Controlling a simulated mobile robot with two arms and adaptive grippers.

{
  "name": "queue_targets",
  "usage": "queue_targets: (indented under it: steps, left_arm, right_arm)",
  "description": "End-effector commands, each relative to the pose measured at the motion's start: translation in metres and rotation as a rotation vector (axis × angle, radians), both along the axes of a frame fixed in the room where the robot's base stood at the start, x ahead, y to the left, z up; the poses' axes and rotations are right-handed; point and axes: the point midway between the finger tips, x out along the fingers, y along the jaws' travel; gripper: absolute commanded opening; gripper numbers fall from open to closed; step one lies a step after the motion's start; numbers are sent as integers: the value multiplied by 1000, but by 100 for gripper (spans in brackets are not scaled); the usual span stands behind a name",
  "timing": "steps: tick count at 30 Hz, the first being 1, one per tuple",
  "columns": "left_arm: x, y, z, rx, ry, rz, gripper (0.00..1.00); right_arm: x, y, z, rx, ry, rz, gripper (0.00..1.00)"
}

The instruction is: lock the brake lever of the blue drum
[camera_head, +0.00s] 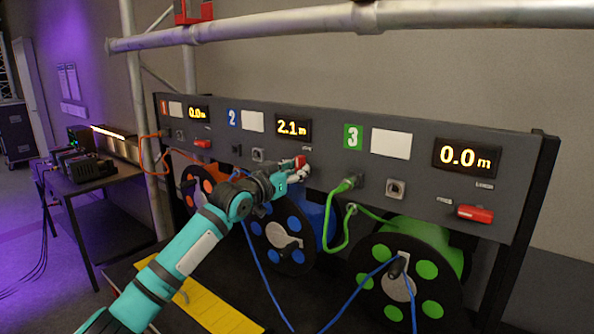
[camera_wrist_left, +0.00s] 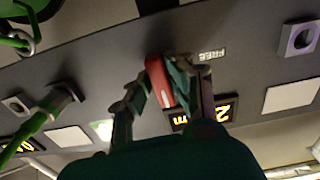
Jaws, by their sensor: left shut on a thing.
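The blue drum (camera_head: 320,221) stands below section 2 of the dark panel, partly hidden by my left arm. Its red brake lever (camera_head: 300,161) is on the panel, to the lower right of the 2.1 m display (camera_head: 293,127). My left gripper (camera_head: 293,177) is shut on this lever. In the left wrist view the red lever (camera_wrist_left: 155,72) sits between the two fingers (camera_wrist_left: 153,97), slightly tilted in that picture. A FREE label (camera_wrist_left: 212,54) shows beside it. My right gripper is not in view.
The green drum (camera_head: 436,240) and its red lever (camera_head: 474,214) are at the right. The orange drum (camera_head: 190,187) is at the left. A green cable (camera_head: 333,238) hangs close to the right of my gripper. Blue cables (camera_head: 262,275) hang in front. A metal truss tube (camera_head: 460,15) runs above.

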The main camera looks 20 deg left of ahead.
Motion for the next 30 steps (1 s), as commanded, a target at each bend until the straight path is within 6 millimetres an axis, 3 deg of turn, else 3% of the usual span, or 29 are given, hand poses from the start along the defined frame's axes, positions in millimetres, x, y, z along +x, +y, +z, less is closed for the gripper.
queue_targets:
  steps: [19,20,24,30]
  left_arm:
    - [0,0,-1,53,-18,1,0]
    - [0,0,-1,53,-18,1,19]
    - [0,0,0,51,-17,1,38]
    - [0,0,0,50,-18,0,40]
  right_arm:
    - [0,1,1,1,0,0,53]
    - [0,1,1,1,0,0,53]
    - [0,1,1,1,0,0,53]
    - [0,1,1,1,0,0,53]
